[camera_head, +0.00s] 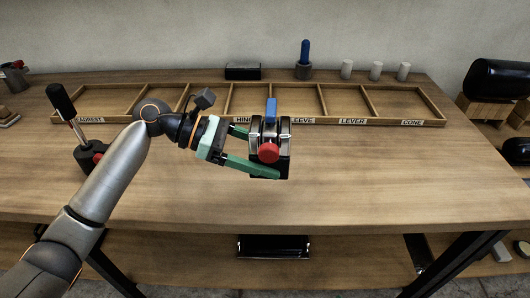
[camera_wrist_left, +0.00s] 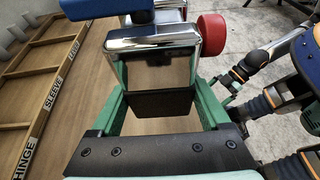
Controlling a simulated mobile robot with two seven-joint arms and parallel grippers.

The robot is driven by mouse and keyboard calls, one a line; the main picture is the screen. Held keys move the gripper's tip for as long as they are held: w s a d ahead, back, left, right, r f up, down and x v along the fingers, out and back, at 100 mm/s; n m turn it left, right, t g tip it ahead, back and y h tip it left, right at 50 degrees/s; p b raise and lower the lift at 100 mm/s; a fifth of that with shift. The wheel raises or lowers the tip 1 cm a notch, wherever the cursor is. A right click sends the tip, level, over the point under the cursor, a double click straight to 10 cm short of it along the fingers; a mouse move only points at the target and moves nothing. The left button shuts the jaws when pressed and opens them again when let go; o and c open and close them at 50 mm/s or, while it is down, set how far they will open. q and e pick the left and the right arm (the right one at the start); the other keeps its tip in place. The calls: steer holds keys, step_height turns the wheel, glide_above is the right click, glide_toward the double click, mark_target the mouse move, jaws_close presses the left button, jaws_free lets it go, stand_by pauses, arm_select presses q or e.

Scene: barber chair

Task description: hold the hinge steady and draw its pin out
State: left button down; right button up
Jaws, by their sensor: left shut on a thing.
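The hinge (camera_head: 285,139) is a dark block with chrome plates, a blue upright piece (camera_head: 270,110) on top and a round red knob (camera_head: 268,152) on its near face. My left gripper (camera_head: 262,150) is shut on it and holds it above the table. In the left wrist view, the chrome and black hinge body (camera_wrist_left: 160,62) sits between the green fingers, with the red knob (camera_wrist_left: 211,35) at its right. The pin shaft is not visible; I cannot tell whether the red knob is its head.
A shallow wooden tray (camera_head: 437,109) with labelled compartments lies across the back of the table (camera_head: 400,185). Behind it stand a black block (camera_head: 243,71), a blue-handled tool (camera_head: 305,52) and several pale cylinders. A black-handled lever (camera_head: 62,101) stands left. The front right tabletop is clear.

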arm_select(q)
steer(key=shift+w+f, duration=0.45)
steer(key=shift+w, duration=0.2)
steer(key=shift+w+f, duration=0.45)
steer(key=shift+w, duration=0.15)
steer(key=shift+w+f, duration=0.85)
steer(key=shift+w, duration=0.15)
steer(key=shift+w+f+b, duration=0.65)
steer(key=shift+w+f, duration=0.2)
steer(key=shift+w, duration=0.1)
steer(key=shift+w+f+b, duration=0.75)
steer(key=shift+w+f, duration=0.1)
steer(key=shift+w, duration=0.2)
steer(key=shift+f, duration=0.55)
